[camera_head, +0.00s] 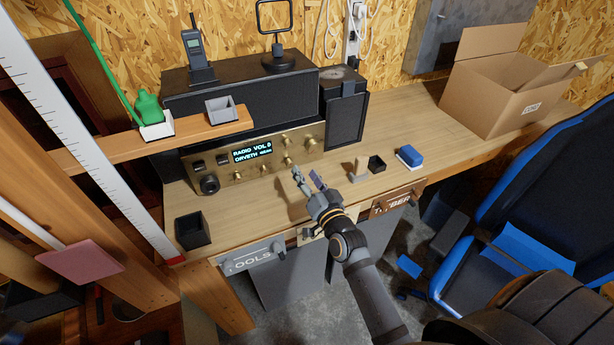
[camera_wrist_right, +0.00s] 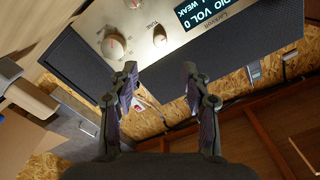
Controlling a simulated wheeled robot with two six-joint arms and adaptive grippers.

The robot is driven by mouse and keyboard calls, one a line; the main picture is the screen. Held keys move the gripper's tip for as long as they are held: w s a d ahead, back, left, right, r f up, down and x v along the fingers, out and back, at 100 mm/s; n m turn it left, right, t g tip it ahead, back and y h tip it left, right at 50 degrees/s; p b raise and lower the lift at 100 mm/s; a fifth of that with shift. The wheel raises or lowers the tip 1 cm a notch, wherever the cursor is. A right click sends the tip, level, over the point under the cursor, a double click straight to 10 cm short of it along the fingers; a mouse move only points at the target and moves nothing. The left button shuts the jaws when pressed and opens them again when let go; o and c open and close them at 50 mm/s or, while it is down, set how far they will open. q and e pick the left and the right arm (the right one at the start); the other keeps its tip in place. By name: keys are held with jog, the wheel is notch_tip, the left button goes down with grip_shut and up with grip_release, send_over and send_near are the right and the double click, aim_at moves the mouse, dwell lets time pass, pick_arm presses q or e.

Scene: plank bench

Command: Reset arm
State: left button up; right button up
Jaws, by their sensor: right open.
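My right arm reaches up from the bottom of the head view. Its gripper (camera_head: 308,182) is open and empty over the front of the bench, in front of the radio (camera_head: 262,156). In the right wrist view the two fingers of the gripper (camera_wrist_right: 160,88) stand apart with nothing between them. The radio's gold panel (camera_wrist_right: 150,30) with knobs and a lit display lies beyond the fingertips there. The display reads "RADIO VOL 0" in the head view. My left gripper does not show.
On the bench (camera_head: 430,135) stand a black open box (camera_head: 193,230), a small black cup (camera_head: 376,163), a blue-and-white block (camera_head: 410,155) and a cardboard box (camera_head: 500,85). A wooden shelf (camera_head: 100,150) juts out at left. A blue chair (camera_head: 550,190) is at right.

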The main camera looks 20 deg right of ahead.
dwell(0.4)
jog(key=s+f+n+g, duration=0.1)
jog(key=s+f+g, duration=0.1)
jog(key=s+f+n+g, duration=0.2)
jog(key=s+f, duration=0.1)
jog(key=s+f+n+g+y, duration=0.1)
jog(key=s+f+n+g, duration=0.1)
jog(key=s+f, duration=0.1)
jog(key=shift+a+g, duration=0.3)
jog(key=shift+g, duration=0.1)
jog(key=s+d+f+n+g+h, duration=0.1)
jog(key=s+d+f+g, duration=0.2)
jog(key=s, duration=0.5)
jog(key=s+d+f+n+g+h, duration=0.1)
jog(key=s+d+n+g+h, duration=0.1)
jog(key=s+g, duration=0.45)
jog(key=s+d+f, duration=0.1)
jog(key=s+f, duration=0.1)
jog(key=f, duration=1.1)
jog(key=s+d+f, duration=0.1)
jog(key=f, duration=1.2)
jog(key=s+d+f+m+b, duration=0.1)
jog(key=s+f, duration=1.6)
jog(key=s, duration=0.2)
jog(key=shift+d+f+y, duration=0.3)
